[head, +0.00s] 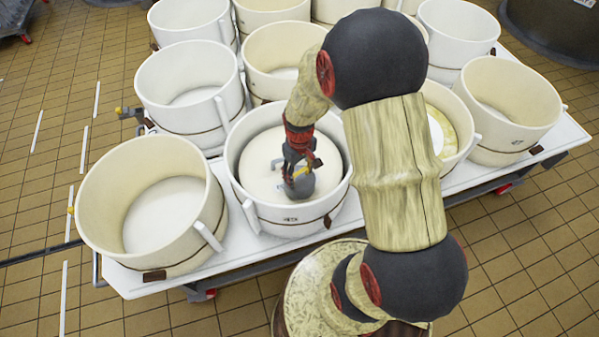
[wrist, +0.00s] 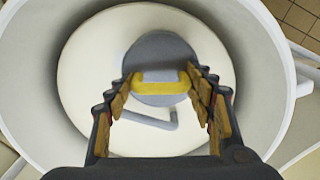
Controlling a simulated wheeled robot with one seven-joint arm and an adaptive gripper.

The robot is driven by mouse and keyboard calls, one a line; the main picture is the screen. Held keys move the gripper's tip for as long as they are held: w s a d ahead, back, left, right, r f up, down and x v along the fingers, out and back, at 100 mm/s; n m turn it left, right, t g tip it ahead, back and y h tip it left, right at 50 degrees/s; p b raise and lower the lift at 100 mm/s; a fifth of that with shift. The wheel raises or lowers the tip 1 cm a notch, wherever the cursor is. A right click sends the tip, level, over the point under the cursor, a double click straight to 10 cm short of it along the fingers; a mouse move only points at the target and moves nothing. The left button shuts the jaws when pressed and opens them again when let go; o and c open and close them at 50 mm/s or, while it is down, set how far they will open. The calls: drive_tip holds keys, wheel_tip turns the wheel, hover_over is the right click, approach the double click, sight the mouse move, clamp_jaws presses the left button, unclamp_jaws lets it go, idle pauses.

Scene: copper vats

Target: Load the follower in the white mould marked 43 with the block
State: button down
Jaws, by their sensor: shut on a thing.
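The white mould (head: 290,219), with a small mark on its front that looks like 43, stands in the front row of the trolley. Inside it lies the pale round follower (head: 262,165), which also shows in the wrist view (wrist: 88,80). My gripper (head: 299,168) is inside the mould's rim outline, shut on the yellow handle of the grey round block (head: 300,187). In the wrist view, the fingers of my gripper (wrist: 162,80) meet both ends of that handle. The block (wrist: 160,48) is over the follower; I cannot tell whether it touches it.
Several similar moulds crowd around: an empty one at left (head: 165,215), one at right (head: 510,105), one behind (head: 188,90). The white trolley (head: 235,255) carries them. A round speckled top (head: 310,290) is at the front. Tiled floor (head: 45,170) is open at left.

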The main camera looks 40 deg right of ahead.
drive_tip(key=shift+w+f+b, duration=0.1)
drive_tip(key=shift+f+b, duration=0.2)
drive_tip(key=shift+f, duration=0.3)
idle(0.7)
drive_tip(key=c, duration=0.7)
unclamp_jaws()
drive_tip(key=shift+o, duration=0.2)
drive_tip(key=shift+r+p, duration=2.85)
drive_tip(key=shift+r, duration=0.65)
